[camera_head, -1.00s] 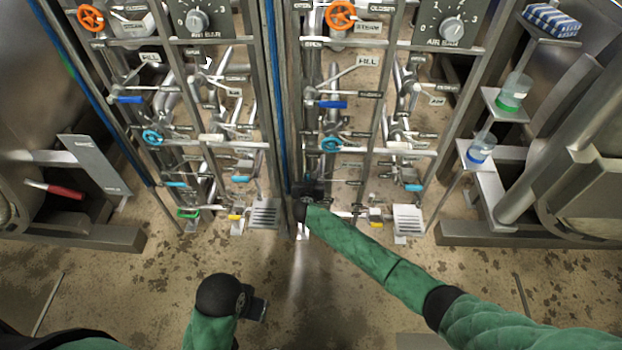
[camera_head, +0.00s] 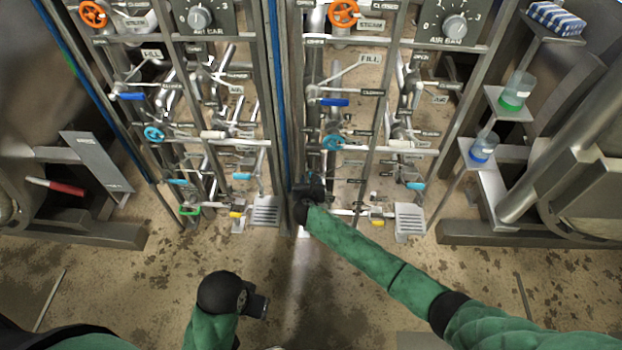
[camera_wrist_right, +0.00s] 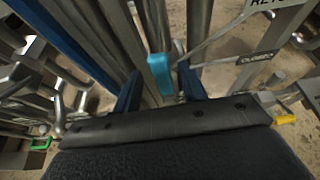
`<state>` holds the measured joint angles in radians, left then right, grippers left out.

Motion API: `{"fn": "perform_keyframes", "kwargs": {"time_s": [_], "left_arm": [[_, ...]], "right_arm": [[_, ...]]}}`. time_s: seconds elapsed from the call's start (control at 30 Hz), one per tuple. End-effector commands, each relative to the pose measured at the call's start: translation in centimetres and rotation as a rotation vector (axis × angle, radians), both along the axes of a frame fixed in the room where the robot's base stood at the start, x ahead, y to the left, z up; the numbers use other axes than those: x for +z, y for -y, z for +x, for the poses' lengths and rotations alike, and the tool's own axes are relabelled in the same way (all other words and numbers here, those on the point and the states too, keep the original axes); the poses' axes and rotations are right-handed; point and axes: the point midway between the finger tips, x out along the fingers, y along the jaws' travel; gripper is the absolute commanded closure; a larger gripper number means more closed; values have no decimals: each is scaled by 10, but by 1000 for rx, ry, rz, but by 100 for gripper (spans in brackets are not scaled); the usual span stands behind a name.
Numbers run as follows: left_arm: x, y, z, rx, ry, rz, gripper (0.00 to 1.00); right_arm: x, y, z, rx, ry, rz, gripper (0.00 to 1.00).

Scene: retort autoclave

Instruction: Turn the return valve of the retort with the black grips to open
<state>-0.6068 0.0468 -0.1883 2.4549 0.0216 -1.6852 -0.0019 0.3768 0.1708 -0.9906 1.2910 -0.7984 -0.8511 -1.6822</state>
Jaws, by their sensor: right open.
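My right gripper (camera_head: 312,188) is at the lower left of the right-hand valve panel (camera_head: 296,130), beside its left post. In the right wrist view its two blue fingers (camera_wrist_right: 160,90) are open, with a light-blue lever grip (camera_wrist_right: 160,74) between them; I cannot tell whether they touch it. A label starting "RETU" (camera_wrist_right: 278,6) and a "CLOSED" label (camera_wrist_right: 256,58) are to the right of the grip. In the head view the gripper hides this grip. My left gripper (camera_head: 258,306) hangs low over the floor, away from the panels; its finger opening is unclear. No black grips are recognisable.
The left panel has similar valves, including a light-blue grip (camera_head: 180,182). A red-gripped handle (camera_head: 54,187) is on the left retort. Bottles (camera_head: 516,90) stand on shelves at right. Yellow grips (camera_head: 377,222) sit low on the panels. The floor (camera_head: 150,280) in front is clear.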

Motion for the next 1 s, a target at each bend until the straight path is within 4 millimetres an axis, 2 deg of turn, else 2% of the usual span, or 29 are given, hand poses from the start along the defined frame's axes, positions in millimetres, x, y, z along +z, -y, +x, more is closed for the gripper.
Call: {"fn": "perform_keyframes", "kwargs": {"time_s": [0.2,0.4,1.0], "left_arm": [[-4,3,2,-4,8,-6,64],[-6,6,2,-8,12,-11,64],[-7,5,3,-7,14,-11,64]], "right_arm": [[11,0,-32,2,0,1,58],[19,0,-48,1,0,-1,58],[21,-1,-51,0,0,0,58]]}}
